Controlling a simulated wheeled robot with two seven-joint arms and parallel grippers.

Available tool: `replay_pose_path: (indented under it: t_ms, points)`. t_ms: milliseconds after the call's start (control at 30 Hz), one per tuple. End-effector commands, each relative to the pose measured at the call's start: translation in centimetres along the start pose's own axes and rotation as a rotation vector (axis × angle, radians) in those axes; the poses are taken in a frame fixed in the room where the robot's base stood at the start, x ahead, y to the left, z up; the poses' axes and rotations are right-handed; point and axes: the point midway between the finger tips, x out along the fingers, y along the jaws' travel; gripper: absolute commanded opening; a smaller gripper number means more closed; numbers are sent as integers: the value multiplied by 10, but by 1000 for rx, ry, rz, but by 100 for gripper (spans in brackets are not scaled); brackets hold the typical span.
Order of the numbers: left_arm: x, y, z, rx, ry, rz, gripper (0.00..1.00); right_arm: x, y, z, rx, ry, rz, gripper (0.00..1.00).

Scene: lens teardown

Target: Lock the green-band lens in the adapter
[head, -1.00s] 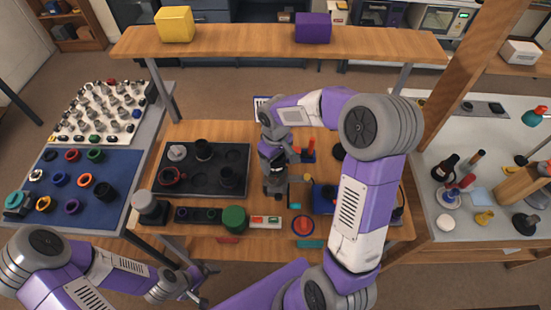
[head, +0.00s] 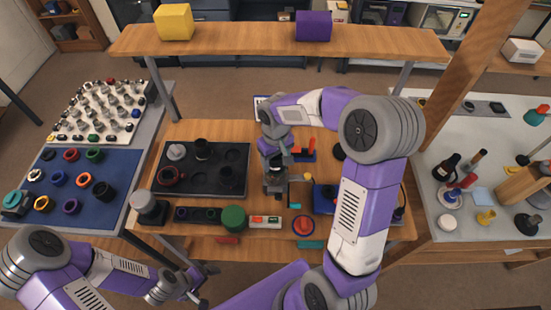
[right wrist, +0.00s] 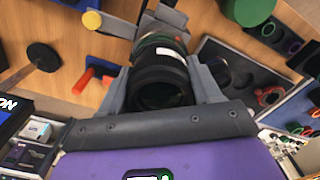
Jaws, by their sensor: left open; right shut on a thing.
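My right gripper (head: 276,163) is over the middle of the wooden table and is shut on a black lens. In the right wrist view its two grey fingers (right wrist: 160,85) flank the lens (right wrist: 160,72), which has a green band at its far end and a pale label on its side. A grey fixture (right wrist: 166,14), which looks like the adapter, stands just beyond the lens's far end. Whether the lens is seated in it cannot be told. My left gripper (head: 196,278) is open and empty at the lower left, away from the table top.
A black tray (head: 240,185) with lens parts lies to the left of the right gripper. A green cylinder (head: 234,218) stands at the front edge, beside a white strip (head: 265,222) with coloured parts. A blue box (head: 323,198) sits to the right. A shelf (head: 250,44) spans the back.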

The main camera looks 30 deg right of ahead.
Motion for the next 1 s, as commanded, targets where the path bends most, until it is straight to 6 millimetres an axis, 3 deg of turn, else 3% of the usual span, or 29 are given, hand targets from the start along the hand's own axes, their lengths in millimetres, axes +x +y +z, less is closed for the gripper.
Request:
replay_pose_path:
  t_ms: [300,600,833,1000]
  points:
    - [8,-3,0,0,0,0,100,1,0,0,214,2,0,20]
    - [8,-3,0,0,0,0,100,0,0,0,235,1,0,20]
    - [13,-5,-1,0,0,0,100,1,0,0,426,2,-1,20]
    - [13,-5,-1,0,0,0,100,0,0,0,455,1,-1,20]
